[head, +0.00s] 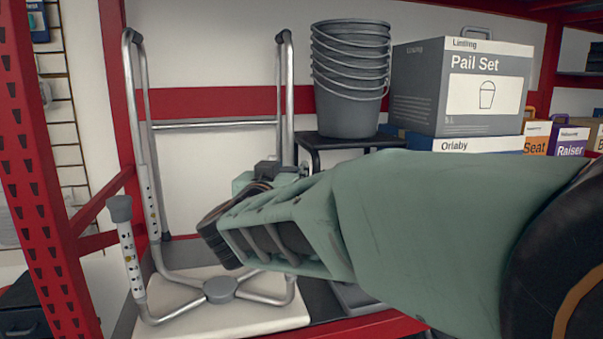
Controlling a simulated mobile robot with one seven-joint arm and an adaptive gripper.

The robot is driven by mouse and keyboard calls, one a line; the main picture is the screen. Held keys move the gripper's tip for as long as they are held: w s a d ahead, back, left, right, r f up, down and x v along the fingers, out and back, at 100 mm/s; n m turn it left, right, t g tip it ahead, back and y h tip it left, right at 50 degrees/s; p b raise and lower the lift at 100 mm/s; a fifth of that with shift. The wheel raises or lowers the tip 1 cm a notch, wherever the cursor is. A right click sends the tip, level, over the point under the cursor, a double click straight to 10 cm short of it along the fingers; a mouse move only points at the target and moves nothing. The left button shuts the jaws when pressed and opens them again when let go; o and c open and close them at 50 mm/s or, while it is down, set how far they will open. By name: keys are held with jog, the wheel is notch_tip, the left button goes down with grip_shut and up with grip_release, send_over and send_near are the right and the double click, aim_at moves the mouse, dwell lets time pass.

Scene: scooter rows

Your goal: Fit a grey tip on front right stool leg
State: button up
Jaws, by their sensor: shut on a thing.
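An upside-down stool stands with its pale seat (215,317) on the shelf and bent metal tubes meeting at a grey hub (220,289). Its front left leg (133,265) points up and carries a grey tip (119,208). The front right leg (283,297) shows only at its low bend; its upper end is hidden behind my arm.
A tall metal frame (215,124) stands behind the stool. Stacked grey pails (350,80) sit on a black stool (312,143), beside a Pail Set box (420,85). A red rack post (45,180) bounds the left. More boxes (537,135) stand at right.

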jog(key=shift+f+b, duration=0.3)
jog(key=shift+f, duration=0.3)
jog(key=o, duration=1)
jog(key=shift+r, duration=0.1)
